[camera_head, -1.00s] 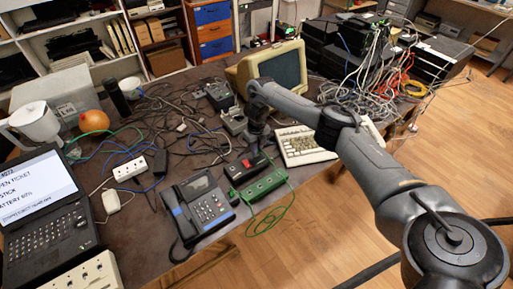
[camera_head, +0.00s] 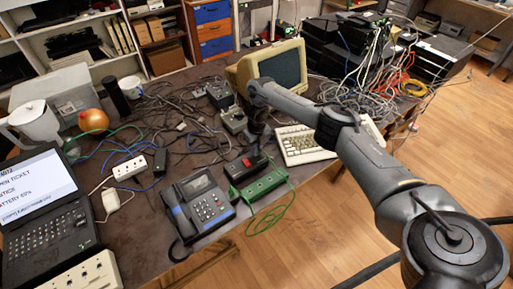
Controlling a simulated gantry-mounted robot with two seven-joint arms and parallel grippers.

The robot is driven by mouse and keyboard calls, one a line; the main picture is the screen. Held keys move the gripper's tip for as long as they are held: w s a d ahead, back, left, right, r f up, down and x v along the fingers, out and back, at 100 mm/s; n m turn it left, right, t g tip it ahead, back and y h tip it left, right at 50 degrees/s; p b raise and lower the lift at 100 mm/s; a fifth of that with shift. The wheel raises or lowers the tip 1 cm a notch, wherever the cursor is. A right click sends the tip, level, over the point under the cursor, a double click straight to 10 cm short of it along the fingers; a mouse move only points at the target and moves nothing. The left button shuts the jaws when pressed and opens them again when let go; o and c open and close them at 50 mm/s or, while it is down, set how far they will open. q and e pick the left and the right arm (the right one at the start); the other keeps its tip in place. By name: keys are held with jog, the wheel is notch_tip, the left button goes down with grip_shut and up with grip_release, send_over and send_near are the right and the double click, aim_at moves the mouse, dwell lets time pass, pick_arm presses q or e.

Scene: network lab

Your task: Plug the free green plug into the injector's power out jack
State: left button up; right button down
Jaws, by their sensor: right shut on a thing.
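My right gripper (camera_head: 259,142) is at the back edge of a small black box with a red mark (camera_head: 245,166), near the front of the table. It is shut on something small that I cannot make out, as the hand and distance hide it. A green box with a row of ports (camera_head: 264,187) lies just in front of the black box. A thin green cable (camera_head: 271,217) loops down over the table edge beside it. I cannot tell which box is the injector, and neither the green plug nor the power out jack can be made out. My left gripper is out of view.
A desk phone (camera_head: 198,203) stands left of the boxes and a beige keyboard (camera_head: 303,146) to their right. A laptop (camera_head: 42,200) and power strip (camera_head: 130,168) are at the left.

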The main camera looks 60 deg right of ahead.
jog(key=shift+f, duration=0.3)
jog(key=c, duration=1)
grip_release()
jog(key=shift+c, duration=0.2)
jog(key=shift+r, duration=0.1)
notch_tip(320, 180, up, 11)
jog(key=p, duration=0.6)
jog(key=shift+f, duration=0.2)
